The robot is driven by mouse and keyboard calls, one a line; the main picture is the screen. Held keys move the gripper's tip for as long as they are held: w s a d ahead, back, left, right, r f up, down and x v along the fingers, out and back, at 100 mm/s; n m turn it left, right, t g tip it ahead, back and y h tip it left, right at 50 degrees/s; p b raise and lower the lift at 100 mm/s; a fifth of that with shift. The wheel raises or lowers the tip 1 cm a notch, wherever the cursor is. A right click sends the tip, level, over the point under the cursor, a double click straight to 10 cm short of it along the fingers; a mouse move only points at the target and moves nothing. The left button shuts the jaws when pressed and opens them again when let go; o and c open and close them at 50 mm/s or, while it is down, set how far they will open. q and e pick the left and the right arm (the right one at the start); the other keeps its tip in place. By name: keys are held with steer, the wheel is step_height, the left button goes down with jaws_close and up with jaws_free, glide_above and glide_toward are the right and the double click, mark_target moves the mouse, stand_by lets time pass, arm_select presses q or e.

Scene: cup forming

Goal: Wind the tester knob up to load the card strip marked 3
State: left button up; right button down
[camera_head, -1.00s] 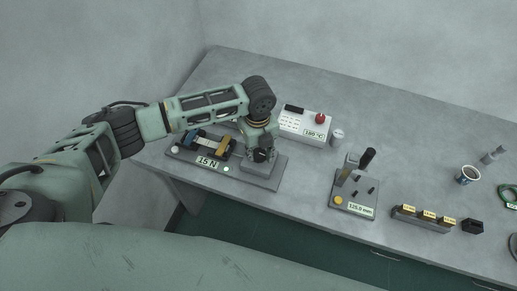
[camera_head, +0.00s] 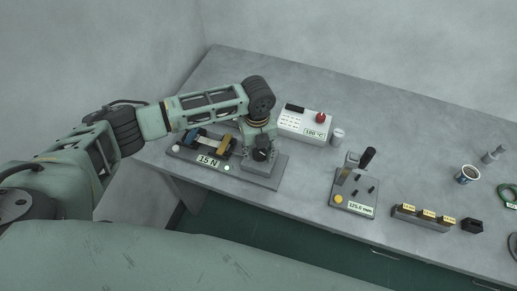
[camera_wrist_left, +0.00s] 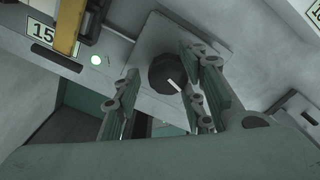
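The tester (camera_head: 188,153) stands at the left of the bench, its display (camera_head: 208,161) reading 15 N, with a green lamp beside it. A yellow-brown strip (camera_head: 223,147) spans its fixture; no number on it is legible. The dark round tester knob (camera_wrist_left: 167,73), with a white pointer line, sits on a grey block in the left wrist view. My left gripper (camera_head: 262,157) is over this end of the tester. In the left wrist view its fingers (camera_wrist_left: 163,80) are apart on either side of the knob, with a gap at the left finger. My right gripper is out of view.
A white heater box (camera_head: 305,124) with a red button stands behind the tester, a small metal cylinder (camera_head: 337,135) beside it. A lever gauge (camera_head: 354,190) stands right of centre, then a block with yellow labels (camera_head: 423,218) and a cup (camera_head: 467,174). Bench between is clear.

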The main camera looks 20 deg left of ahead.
mark_target(257, 152)
arm_select(q)
steer(key=shift+o, duration=0.2)
steer(key=shift+r, duration=0.1)
steer(key=shift+w+r, duration=0.1)
steer(key=shift+r, duration=0.15)
step_height(257, 152, up, 11)
steer(key=shift+r, duration=0.2)
stand_by(1.7)
